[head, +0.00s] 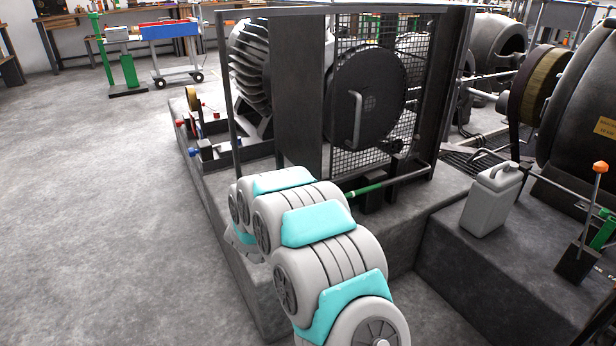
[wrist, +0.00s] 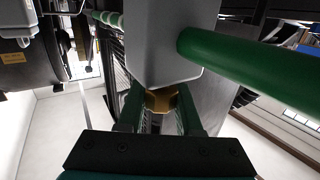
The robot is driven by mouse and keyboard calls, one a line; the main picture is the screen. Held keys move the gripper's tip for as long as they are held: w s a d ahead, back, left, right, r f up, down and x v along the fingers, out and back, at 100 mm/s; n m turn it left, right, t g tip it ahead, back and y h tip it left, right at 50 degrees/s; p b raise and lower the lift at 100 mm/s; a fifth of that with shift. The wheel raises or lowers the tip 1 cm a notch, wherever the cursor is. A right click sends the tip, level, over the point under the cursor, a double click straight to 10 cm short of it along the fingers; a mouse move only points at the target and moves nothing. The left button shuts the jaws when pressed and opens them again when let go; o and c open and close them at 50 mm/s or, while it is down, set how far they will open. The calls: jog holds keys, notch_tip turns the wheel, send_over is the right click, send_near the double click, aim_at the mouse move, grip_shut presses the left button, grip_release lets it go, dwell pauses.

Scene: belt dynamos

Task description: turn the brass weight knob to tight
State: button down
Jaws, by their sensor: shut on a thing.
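The brass weight knob (wrist: 163,98) sits under a pale grey weight block (wrist: 170,45) in the wrist view. My gripper (wrist: 160,112) is shut on the knob, with one dark green finger on each side. A thick green rod (wrist: 250,65) runs out of the block to the right. In the head view a green rod (head: 366,190) shows just past my arm. My gripper and the knob are hidden behind my arm there. No tightness mark is readable.
A mesh-guarded machine with a dark round disc (head: 365,97) stands beyond my arm. A grey jug (head: 490,200) and an orange-tipped lever (head: 597,190) stand on the dark plinth at right. The floor (head: 110,230) at left is clear.

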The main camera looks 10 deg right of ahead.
jog(key=shift+d+r+m+g+h+p, duration=0.1)
jog(key=shift+r+m+g+h+p, duration=0.15)
jog(key=shift+m+g+h+p, duration=0.65)
jog(key=shift+s+d+f+p, duration=0.1)
jog(key=shift+f+p, duration=0.05)
jog(key=shift+p, duration=0.15)
jog(key=c, duration=0.6)
grip_release()
jog(key=shift+f+b+v, duration=0.2)
jog(key=shift+b+v, duration=0.2)
jog(key=shift+v, duration=3.55)
jog(key=shift+r, duration=0.15)
